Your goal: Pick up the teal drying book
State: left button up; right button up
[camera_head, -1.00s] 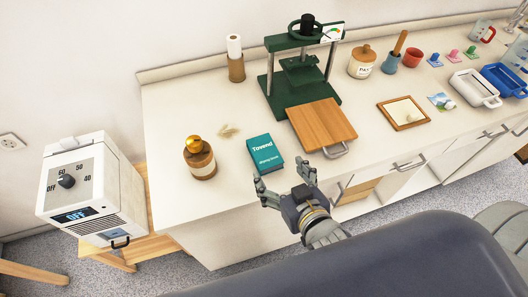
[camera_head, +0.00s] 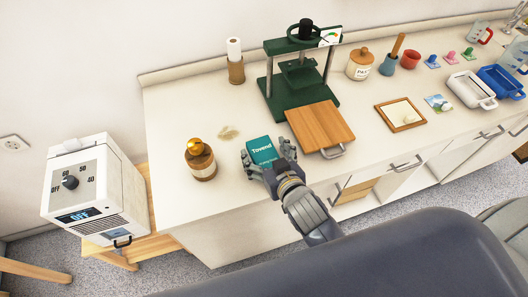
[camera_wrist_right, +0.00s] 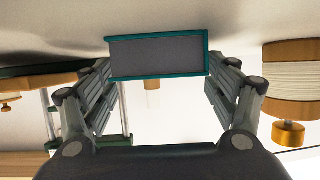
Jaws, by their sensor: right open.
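The teal drying book (camera_head: 262,150), with white lettering on its cover, lies flat near the front edge of the counter. My right gripper (camera_head: 267,163) is open at the book's near end, with one finger by each side of it. In the right wrist view, the book (camera_wrist_right: 157,56) shows end-on, with grey page edges between teal covers. It sits between the open fingers of my right gripper (camera_wrist_right: 158,100), with gaps at the sides. The near part of the book is hidden behind the gripper in the head view. My left gripper is not in view.
A wooden board with a metal handle (camera_head: 320,126) lies close on the right, before a green press (camera_head: 290,103). A small frame (camera_head: 400,115) lies farther right.

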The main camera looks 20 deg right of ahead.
jog(key=shift+w+a+f, duration=0.1)
jog(key=shift+w+f, duration=0.15)
jog(key=shift+w, duration=0.25)
jog(key=c, duration=1.3)
jog(key=shift+c, duration=0.2)
jog(key=shift+r, duration=0.1)
